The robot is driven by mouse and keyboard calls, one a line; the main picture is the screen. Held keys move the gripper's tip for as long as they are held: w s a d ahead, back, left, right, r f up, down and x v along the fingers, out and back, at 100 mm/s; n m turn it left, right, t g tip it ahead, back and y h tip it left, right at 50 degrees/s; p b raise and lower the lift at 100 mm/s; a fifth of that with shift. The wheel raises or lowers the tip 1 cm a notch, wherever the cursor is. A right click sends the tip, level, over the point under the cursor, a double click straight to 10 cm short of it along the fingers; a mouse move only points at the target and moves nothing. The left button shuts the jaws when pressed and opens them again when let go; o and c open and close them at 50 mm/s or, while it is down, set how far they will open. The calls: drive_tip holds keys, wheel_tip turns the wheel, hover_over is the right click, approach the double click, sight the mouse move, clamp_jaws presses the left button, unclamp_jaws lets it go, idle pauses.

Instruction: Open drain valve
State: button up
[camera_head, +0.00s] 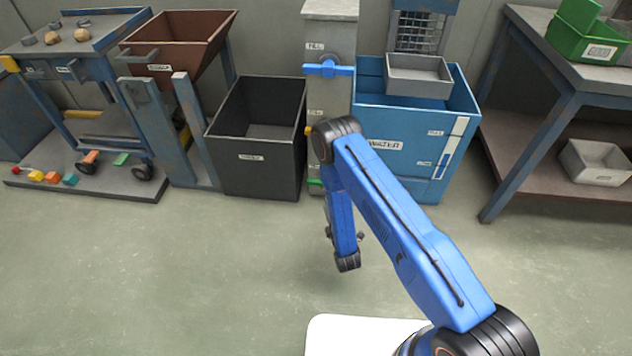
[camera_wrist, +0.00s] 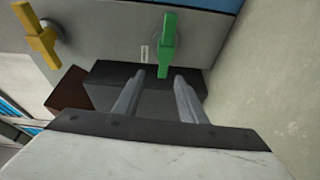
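The grey post (camera_head: 328,35) stands between the black bin and the blue water tank. It carries a blue FILL handle (camera_head: 328,69) high up, a yellow handle partly hidden by my arm, and a green handle (camera_head: 315,186) near the floor. In the wrist view the green handle (camera_wrist: 168,45) is close ahead, its small label too blurred to read. The yellow handle (camera_wrist: 38,35) is at upper left. My gripper (camera_wrist: 160,75) is open, fingers apart, with the green handle's lower end between the fingertips in the picture; I cannot tell whether they touch.
The blue water tank (camera_head: 462,185) stands right of the post, a grey tray on its top. The black bin (camera_head: 257,175) stands left. A brown hopper (camera_head: 185,30) and cart are farther left, a workbench (camera_head: 510,60) right. The floor in front is clear.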

sight(317, 184)
drive_tip(key=shift+n, duration=0.4)
drive_tip(key=x, duration=1)
drive_tip(key=f+x, duration=0.1)
drive_tip(key=x, duration=0.5)
drive_tip(key=shift+s+a, duration=0.1)
drive_tip(key=shift+a, duration=0.3)
clamp_jaws()
